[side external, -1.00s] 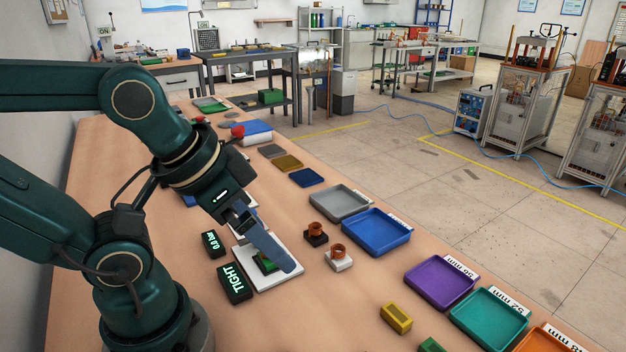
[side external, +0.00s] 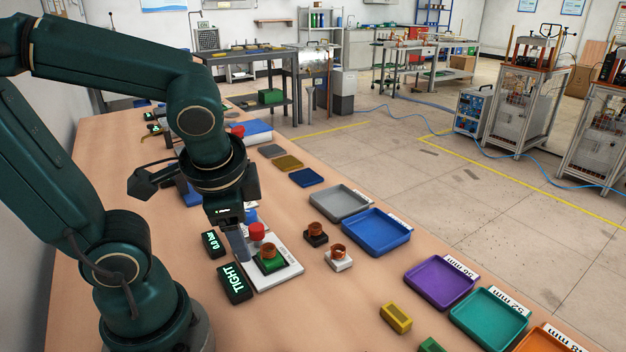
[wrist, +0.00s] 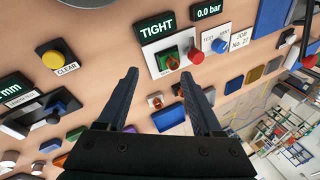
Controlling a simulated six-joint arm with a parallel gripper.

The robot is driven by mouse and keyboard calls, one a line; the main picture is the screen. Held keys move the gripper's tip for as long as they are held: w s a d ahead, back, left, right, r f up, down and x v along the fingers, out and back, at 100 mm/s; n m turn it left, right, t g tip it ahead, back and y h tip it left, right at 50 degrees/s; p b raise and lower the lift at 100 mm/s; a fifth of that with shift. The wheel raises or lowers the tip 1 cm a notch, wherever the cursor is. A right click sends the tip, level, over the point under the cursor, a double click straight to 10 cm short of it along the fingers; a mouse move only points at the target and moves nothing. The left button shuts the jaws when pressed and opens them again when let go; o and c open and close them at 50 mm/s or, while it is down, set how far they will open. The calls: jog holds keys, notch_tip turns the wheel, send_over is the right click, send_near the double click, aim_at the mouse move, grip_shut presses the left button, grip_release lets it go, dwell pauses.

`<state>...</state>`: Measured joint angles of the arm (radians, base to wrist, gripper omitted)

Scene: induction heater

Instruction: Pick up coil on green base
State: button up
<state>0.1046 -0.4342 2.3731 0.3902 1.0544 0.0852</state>
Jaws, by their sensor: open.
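The copper coil on a green base (side external: 268,260) stands upright on a white plate (side external: 287,273), beside a red knob (side external: 257,231). My gripper (side external: 240,247) points down just left of the coil in the side view and partly covers the plate's back left. In the wrist view, the coil on the green base (wrist: 172,62) lies beyond my open, empty fingers (wrist: 159,77), with a visible gap. The red knob (wrist: 196,55) is close to its right there. The gripper is not touching the coil.
Dark displays reading TIGHT (side external: 234,284) and 0.0 bar (side external: 213,244) stand left of the plate. Coils on a black base (side external: 316,235) and a white base (side external: 338,258) stand to the right. Blue (side external: 377,233) and purple (side external: 441,282) trays are farther right.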

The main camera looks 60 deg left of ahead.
aim_at(271, 253)
jog(key=w+a+f+m+y, duration=0.1)
jog(key=w+f+m+y, duration=0.1)
jog(key=m, duration=0.2)
jog(key=w+a+f+m+y, duration=0.1)
jog(key=f+m+y, duration=0.1)
jog(key=m+y, duration=0.1)
jog(key=w+a+f+m+y, duration=0.1)
jog(key=w+f+m+y, duration=0.1)
jog(key=m, duration=0.3)
jog(key=shift+w+a+f+m+y, duration=0.1)
jog(key=shift+w+f+m+y, duration=0.25)
jog(key=shift+y, duration=0.25)
jog(key=f+m, duration=0.1)
jog(key=d+f+m+t+y, duration=0.1)
jog(key=m, duration=0.1)
jog(key=shift+w+f+m, duration=0.1)
jog(key=shift+f+m, duration=0.15)
jog(key=shift+f, duration=0.15)
jog(key=shift+s+d+f+m, duration=0.1)
jog(key=shift+s+f+m, duration=0.15)
jog(key=shift+f+m, duration=0.15)
jog(key=shift+x, duration=2.4)
jog(key=shift+w, duration=0.1)
grip_shut()
